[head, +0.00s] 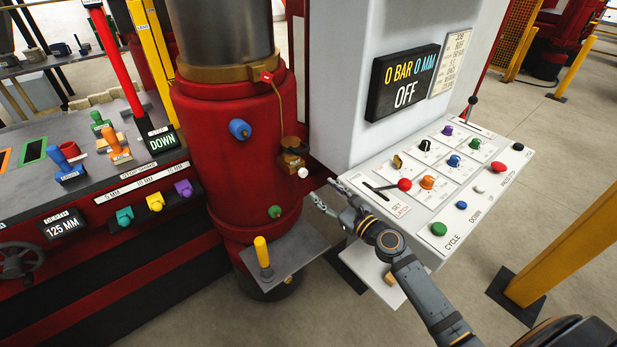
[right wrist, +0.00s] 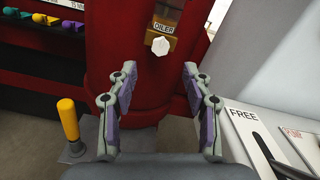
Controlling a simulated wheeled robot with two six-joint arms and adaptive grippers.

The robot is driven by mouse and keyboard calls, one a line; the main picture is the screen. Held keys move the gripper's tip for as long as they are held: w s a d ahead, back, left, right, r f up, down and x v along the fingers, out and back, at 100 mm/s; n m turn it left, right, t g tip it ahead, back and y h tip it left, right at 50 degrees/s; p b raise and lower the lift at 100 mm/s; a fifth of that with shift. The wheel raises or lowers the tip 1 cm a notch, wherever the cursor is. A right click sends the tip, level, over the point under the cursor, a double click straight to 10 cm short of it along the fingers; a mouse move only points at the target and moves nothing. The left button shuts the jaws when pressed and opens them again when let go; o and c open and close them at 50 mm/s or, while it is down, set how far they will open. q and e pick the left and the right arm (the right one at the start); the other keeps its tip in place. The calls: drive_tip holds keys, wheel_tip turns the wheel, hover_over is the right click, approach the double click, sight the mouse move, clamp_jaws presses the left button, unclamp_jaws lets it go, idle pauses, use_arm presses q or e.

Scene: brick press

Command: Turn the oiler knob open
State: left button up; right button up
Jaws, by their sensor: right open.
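The oiler (head: 292,160) is a small brass-coloured unit on the right side of the red cylinder, with a white knob (head: 303,172) at its lower front. In the right wrist view the white knob (right wrist: 161,46) sits just under the label "OILER" (right wrist: 163,28). My right gripper (head: 324,193) is open and empty, a little below and to the right of the knob in the head view. In the right wrist view its two fingers (right wrist: 156,85) stand wide apart, with the knob beyond them, above the gap and not touched. My left gripper is not in view.
The control panel (head: 420,215) with several knobs and a red-tipped lever (head: 404,184) lies close to the right gripper. A yellow handle (head: 262,252) stands on a grey plate below the cylinder. The display (head: 404,82) reads "0 BAR 0 MM OFF".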

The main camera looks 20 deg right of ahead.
sight(304, 174)
drive_tip(key=x, duration=0.7)
drive_tip(key=shift+w+p, duration=0.35)
drive_tip(key=shift+p, duration=0.05)
drive_tip(key=shift+w+a, duration=0.2)
drive_tip(key=shift+w, duration=0.1)
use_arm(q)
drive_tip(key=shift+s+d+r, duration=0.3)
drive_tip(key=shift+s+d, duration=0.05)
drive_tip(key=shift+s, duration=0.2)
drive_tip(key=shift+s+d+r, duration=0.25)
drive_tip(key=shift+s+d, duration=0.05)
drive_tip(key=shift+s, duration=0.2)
use_arm(e)
drive_tip(key=shift+w, duration=0.1)
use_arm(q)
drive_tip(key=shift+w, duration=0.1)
use_arm(e)
drive_tip(key=shift+c, duration=0.7)
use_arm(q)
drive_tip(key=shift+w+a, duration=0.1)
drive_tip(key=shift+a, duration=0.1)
use_arm(e)
drive_tip(key=shift+f, duration=0.1)
clamp_jaws()
